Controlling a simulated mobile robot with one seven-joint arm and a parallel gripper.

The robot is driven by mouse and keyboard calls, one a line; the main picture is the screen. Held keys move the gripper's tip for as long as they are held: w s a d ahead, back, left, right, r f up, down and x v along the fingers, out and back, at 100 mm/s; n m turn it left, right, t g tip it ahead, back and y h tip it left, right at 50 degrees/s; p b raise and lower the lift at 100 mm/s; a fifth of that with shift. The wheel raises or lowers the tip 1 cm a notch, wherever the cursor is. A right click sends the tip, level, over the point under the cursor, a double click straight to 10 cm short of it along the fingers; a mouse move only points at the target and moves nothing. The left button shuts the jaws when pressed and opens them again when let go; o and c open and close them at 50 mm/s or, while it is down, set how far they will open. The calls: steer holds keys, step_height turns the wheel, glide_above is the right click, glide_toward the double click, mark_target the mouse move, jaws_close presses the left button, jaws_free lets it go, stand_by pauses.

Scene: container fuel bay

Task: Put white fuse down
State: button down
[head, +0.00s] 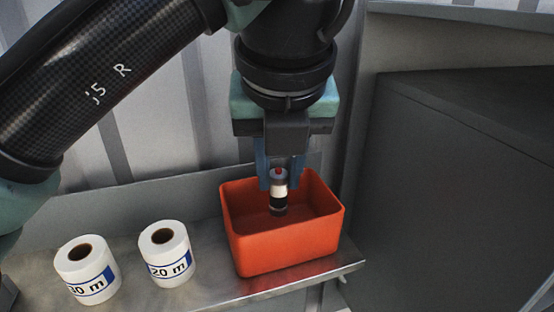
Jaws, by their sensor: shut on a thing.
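The white fuse (280,190) is a small upright cylinder with a white body, a black band low down and a red dot on its grey top. My gripper (279,180) is shut on it and points down. The fuse hangs over the open orange bin (285,252), within its rim in this view. I cannot tell whether the fuse touches the bin's floor. My gripper hides part of the bin's back rim.
The bin stands at the right end of a metal shelf (210,290). Two white rolls stand left of it, marked 20 m (168,262) and 30 m (90,280). A ribbed wall is behind, and a large dark cabinet (450,190) is at the right.

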mark_target(280, 194)
steer(key=f, duration=0.1)
steer(key=f+p, duration=0.1)
steer(key=f, duration=0.1)
steer(key=shift+s+f, duration=0.25)
steer(key=shift+s, duration=0.1)
steer(key=shift+w+f, duration=0.1)
steer(key=shift+w, duration=0.1)
steer(key=c, duration=0.7)
jaws_free()
steer(key=b+v, duration=0.2)
steer(key=v, duration=1)
steer(key=shift+s, duration=0.1)
